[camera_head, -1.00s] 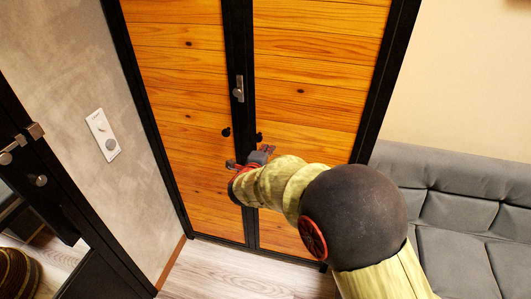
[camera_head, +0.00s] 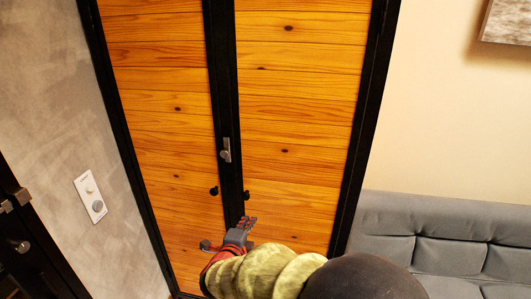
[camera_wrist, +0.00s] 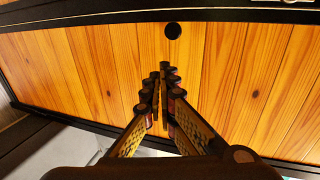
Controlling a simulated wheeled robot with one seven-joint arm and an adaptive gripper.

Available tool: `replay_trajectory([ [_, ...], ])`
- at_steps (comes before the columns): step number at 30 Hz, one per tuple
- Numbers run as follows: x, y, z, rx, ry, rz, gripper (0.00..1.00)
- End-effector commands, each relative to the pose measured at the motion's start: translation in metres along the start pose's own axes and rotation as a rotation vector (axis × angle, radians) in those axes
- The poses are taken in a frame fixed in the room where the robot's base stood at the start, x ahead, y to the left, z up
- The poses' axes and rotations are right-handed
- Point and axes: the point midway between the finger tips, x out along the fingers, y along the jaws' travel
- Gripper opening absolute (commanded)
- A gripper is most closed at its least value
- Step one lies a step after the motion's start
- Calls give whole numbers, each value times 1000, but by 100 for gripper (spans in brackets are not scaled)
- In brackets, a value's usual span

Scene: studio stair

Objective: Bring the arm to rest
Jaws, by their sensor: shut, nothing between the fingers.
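My arm reaches up from the bottom of the head view, with yellowish ribbed links and a dark round joint. My gripper (camera_head: 248,222) is at its end, in front of the lower part of a wooden double door. In the wrist view my gripper (camera_wrist: 161,80) shows its fingers together, with nothing between them. The wood panels (camera_wrist: 220,70) of the door lie beyond the fingertips. I cannot tell the exact gap between the fingertips and the door.
The wooden door (camera_head: 300,110) has black frames, a metal handle (camera_head: 225,150) and small black knobs (camera_head: 213,191). A grey sofa (camera_head: 440,240) stands at the right. A white wall plate (camera_head: 90,197) is on the left wall. A dark-framed door (camera_head: 30,240) is at lower left.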

Motion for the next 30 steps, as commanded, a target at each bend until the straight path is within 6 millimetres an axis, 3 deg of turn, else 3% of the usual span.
replay_trajectory([
  [5, -4, 31, 30, -158, -125, 100, 0],
  [8, -22, 74, 59, -351, -299, 201, 0],
  [12, -73, 107, 86, -643, -587, 294, 0],
  [15, -112, 113, 76, -838, -768, 333, 0],
  [17, -136, 112, 60, -952, -864, 349, 0],
  [20, -172, 106, 17, -1142, -999, 371, 0],
  [25, -226, 88, -86, -1425, -1127, 424, 0],
  [30, -270, 68, -195, -1606, -1106, 503, 0],
])
